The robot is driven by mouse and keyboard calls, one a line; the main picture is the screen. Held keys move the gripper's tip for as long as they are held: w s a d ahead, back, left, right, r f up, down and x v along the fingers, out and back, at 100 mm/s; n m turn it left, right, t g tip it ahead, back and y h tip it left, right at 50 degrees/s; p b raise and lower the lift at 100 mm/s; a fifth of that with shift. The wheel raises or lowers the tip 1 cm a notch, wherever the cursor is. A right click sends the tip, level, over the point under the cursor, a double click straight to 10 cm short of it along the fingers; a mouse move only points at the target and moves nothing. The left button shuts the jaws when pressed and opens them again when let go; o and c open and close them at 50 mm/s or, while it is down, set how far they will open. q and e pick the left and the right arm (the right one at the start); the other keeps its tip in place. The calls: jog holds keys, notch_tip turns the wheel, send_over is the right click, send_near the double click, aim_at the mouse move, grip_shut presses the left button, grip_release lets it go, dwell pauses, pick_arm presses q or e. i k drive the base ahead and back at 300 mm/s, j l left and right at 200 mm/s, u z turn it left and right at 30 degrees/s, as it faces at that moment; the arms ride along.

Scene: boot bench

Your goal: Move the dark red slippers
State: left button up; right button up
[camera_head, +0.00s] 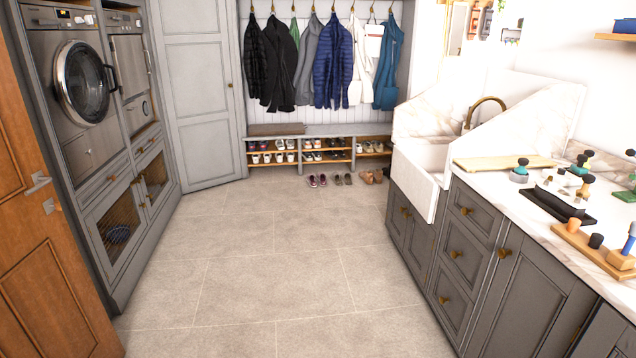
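A small pair of dark reddish-purple footwear (317,181) sits on the floor in front of the boot bench (320,131); it looks most like the dark red slippers, but it is too small to be sure. A dark grey-brown pair (343,179) stands to its right. A brown pair (371,177) stands further right, near the sink cabinet. Neither of my grippers is in view.
Shoes fill the bench shelves, and coats (333,65) hang above. The tiled floor (270,270) between is clear. Grey cabinets (470,250) and a sink (425,165) line the right; a washing machine (80,85) and an orange-brown door (45,230) stand left.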

aim_at(321, 177)
jog(key=i+u, duration=0.3)
jog(key=i, duration=3.45)
jog(key=i+z, duration=0.1)
jog(key=i, duration=1.05)
jog(key=i+j, duration=0.15)
jog(key=i, duration=0.95)
jog(key=i+j+z, duration=0.1)
jog(key=i, duration=1.05)
